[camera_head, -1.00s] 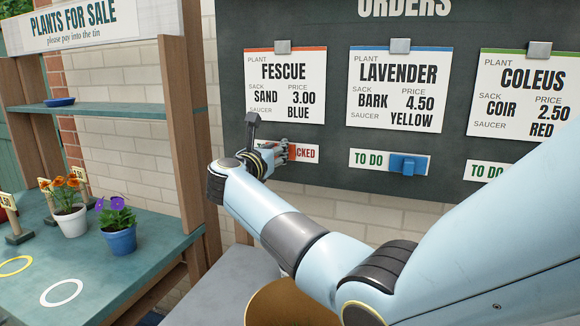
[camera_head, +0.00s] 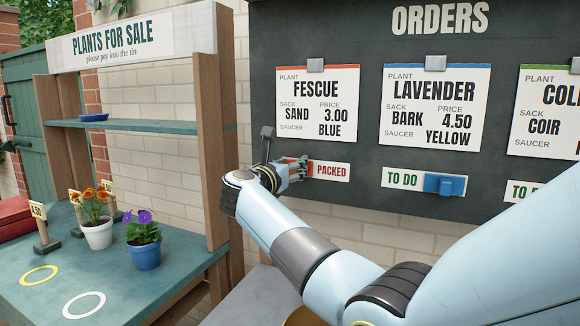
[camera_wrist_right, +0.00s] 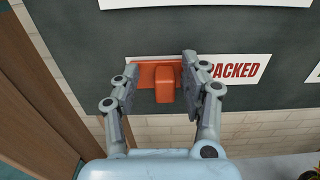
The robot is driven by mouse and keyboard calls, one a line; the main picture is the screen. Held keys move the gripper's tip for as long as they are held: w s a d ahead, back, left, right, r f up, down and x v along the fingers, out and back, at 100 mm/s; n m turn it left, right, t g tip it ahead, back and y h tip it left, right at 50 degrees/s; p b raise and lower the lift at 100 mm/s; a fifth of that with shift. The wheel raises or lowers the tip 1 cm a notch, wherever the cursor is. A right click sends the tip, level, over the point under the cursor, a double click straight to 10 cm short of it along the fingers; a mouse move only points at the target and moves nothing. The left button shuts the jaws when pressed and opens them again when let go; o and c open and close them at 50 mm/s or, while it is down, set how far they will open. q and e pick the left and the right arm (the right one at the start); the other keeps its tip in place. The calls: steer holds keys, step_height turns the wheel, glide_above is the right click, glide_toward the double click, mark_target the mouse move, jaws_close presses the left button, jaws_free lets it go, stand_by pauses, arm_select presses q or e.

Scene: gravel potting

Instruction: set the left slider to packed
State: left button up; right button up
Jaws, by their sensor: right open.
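The left slider (camera_wrist_right: 165,80) is an orange plate with a raised knob on a white label strip (camera_wrist_right: 198,12) style board below the FESCUE card. The slider covers the left part of its strip, and the word PACKED (camera_head: 331,171) shows to its right. My right gripper (camera_wrist_right: 160,64) is open, with one finger on each side of the orange knob; the right finger is close to it, and contact is hard to judge. In the head view my right gripper (camera_head: 291,173) hides most of the slider. My left gripper is not in view.
The FESCUE card (camera_head: 317,102) hangs above. A blue slider (camera_head: 445,185) beside TO DO sits under the LAVENDER card (camera_head: 437,107). A plant shelf (camera_head: 180,262) with potted flowers stands at left, its wooden post (camera_head: 217,130) near my gripper.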

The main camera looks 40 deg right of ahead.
steer(key=v, duration=1.2)
